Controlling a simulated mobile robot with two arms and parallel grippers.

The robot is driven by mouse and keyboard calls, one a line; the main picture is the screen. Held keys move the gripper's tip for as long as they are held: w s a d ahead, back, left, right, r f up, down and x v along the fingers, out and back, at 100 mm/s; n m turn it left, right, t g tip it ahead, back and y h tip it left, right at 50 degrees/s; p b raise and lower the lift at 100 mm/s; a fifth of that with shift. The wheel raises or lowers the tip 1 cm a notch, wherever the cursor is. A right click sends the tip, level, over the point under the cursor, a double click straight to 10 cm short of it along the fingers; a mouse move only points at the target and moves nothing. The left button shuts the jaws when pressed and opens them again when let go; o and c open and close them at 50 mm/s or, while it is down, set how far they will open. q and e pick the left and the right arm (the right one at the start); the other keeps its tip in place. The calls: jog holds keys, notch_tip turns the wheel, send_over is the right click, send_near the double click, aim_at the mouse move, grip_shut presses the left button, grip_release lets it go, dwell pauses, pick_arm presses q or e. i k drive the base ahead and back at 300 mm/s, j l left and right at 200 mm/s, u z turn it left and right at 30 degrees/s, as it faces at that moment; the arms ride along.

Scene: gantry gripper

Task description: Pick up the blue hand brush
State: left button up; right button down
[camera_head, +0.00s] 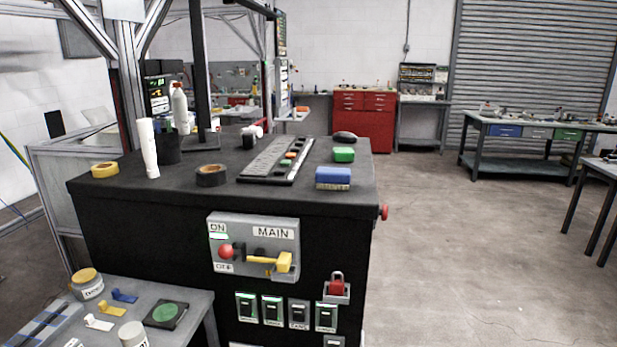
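The blue hand brush (333,175) lies on the black cabinet top (222,188), near its front right corner. It has a blue block-like upper part and a pale lower edge that could be bristles. Its near side is in plain view and nothing touches it. Neither of my grippers shows in the head view.
A green block (344,154) and a dark rounded object (344,137) lie behind the brush. A grey slotted panel (277,158) and black tape roll (211,176) are left of it. A red button (384,211) protrudes right. Open floor (450,250) lies right.

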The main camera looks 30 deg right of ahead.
aim_at(330, 179)
jog(key=z, duration=1.2)
